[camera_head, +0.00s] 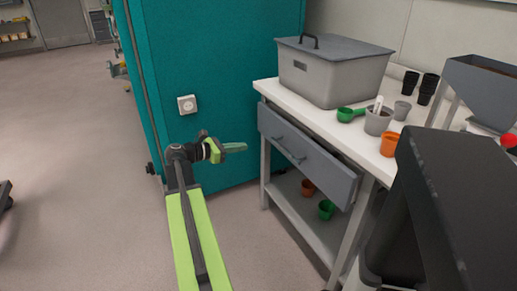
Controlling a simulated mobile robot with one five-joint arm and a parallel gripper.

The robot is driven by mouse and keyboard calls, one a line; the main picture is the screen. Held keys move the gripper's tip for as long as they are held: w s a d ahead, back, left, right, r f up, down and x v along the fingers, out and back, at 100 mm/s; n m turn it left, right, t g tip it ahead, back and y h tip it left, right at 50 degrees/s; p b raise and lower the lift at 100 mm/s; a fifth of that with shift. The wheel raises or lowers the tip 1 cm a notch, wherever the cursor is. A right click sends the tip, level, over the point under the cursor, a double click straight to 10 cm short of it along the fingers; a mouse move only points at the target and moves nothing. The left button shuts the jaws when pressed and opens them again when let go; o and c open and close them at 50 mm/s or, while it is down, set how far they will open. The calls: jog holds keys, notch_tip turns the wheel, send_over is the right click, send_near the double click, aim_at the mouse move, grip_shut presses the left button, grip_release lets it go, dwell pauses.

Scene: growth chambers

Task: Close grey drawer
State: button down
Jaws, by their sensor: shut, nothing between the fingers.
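The grey drawer (304,156) sits under the white top of the workbench (290,95). Its front has a dark bar handle (288,150). The drawer front stands out a little from the bench frame, most visibly at its right end, so it looks partly open; how far is hard to tell. My gripper (243,147) is shut and empty. It is to the left of the drawer front, in front of the teal cabinet, and appears apart from the drawer.
A lidded grey bin (335,80), an orange pot (389,145), a green scoop (347,114) and black pots (429,84) stand on the bench. Small pots lie on the lower shelf (300,222). The teal cabinet (215,60) stands behind my arm. Open floor (70,150) lies left.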

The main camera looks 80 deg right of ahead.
aim_at(276, 143)
jog(key=b+x, duration=0.2)
jog(key=x, duration=1.1)
jog(key=shift+d+f, duration=0.1)
